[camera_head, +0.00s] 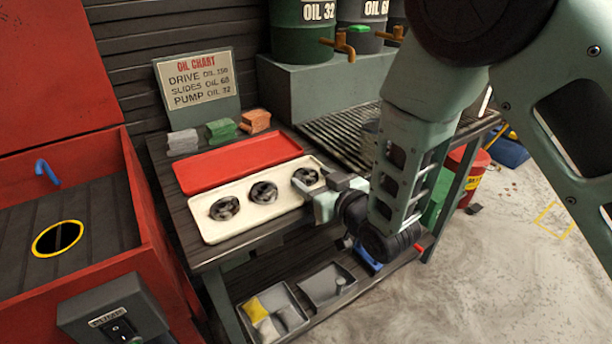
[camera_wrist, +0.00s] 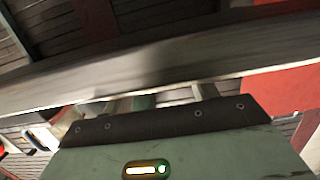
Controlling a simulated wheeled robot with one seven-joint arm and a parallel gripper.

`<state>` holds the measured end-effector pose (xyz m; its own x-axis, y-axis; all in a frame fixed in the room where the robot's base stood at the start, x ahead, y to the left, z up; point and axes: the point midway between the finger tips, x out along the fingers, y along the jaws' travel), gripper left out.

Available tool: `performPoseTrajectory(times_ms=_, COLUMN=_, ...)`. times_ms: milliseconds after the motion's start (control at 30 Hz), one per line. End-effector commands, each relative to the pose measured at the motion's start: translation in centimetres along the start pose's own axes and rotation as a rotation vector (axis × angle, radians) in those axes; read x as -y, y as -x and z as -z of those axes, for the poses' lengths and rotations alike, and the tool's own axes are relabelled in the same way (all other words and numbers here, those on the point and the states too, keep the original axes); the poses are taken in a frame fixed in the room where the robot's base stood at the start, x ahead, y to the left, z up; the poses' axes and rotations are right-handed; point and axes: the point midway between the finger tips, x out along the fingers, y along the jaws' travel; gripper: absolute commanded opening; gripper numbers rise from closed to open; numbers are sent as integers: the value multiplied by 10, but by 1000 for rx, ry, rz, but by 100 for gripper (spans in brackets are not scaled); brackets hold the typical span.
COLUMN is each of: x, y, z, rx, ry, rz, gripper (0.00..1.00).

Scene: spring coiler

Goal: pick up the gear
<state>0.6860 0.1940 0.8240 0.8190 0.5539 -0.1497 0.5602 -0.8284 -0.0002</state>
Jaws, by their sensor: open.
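Three dark round gears lie in a row on a cream tray (camera_head: 234,227) on the bench: a left gear (camera_head: 224,208), a middle gear (camera_head: 263,192) and a right gear (camera_head: 305,177). Which one the task means cannot be told. My gripper (camera_head: 317,201) is open at the right end of the tray, beside the right gear and close to it in the picture. Whether it touches the tray or gear cannot be told. In the wrist view, its green body fills the bottom and no gear can be made out clearly.
A red tray (camera_head: 238,163) lies behind the cream one, with grey, green and orange blocks behind it. A red machine (camera_head: 105,240) stands left. Grey bins (camera_head: 325,285) sit on the lower shelf. Oil drums (camera_head: 303,32) stand behind. The floor at right is mostly clear.

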Motion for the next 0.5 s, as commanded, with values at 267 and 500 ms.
performPoseTrajectory(times_ms=267, x=0, y=-19, z=0, rx=0, ry=0, rz=-1, gripper=58)
performPoseTrajectory(times_ms=500, x=0, y=-19, z=0, rx=0, ry=0, rz=-1, gripper=33)
